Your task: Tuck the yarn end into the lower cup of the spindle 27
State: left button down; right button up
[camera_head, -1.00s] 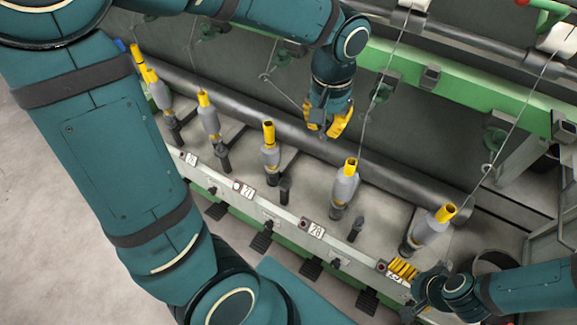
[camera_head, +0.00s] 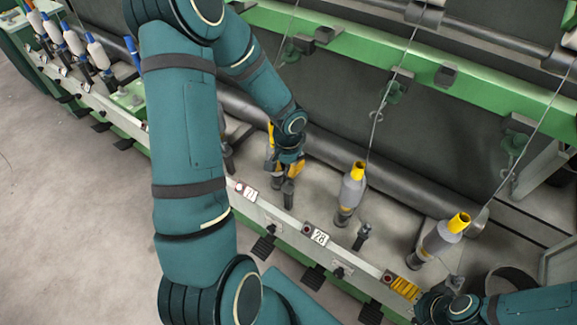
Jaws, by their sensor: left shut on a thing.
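The number plate 27 (camera_head: 246,191) sits on the front rail. Behind it, my left gripper (camera_head: 284,170), with yellow fingers, is low at a yellow-tipped bobbin (camera_head: 271,132) and hides most of it. The gripper is shut on the yarn end, which is too thin to make out here. A short black post (camera_head: 289,196) stands just in front of and below the fingers. The lower cup is hidden, so I cannot tell whether the yarn touches it.
Grey bobbins with yellow tops stand right of my left gripper, one behind plate 28 (camera_head: 352,190) and one farther right (camera_head: 442,238). Thin yarns run up from them. A dark roller (camera_head: 395,180) lies behind.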

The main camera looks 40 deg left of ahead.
pick_arm(q)
jog(key=shift+f+b, duration=1.5)
jog(key=shift+f, duration=0.55)
jog(key=shift+f+b, duration=1.2)
jog(key=shift+f, duration=0.1)
jog(key=c, duration=1)
grip_release()
jog(key=shift+r, duration=0.15)
notch_tip(320, 180, up, 12)
jog(key=shift+f, duration=0.1)
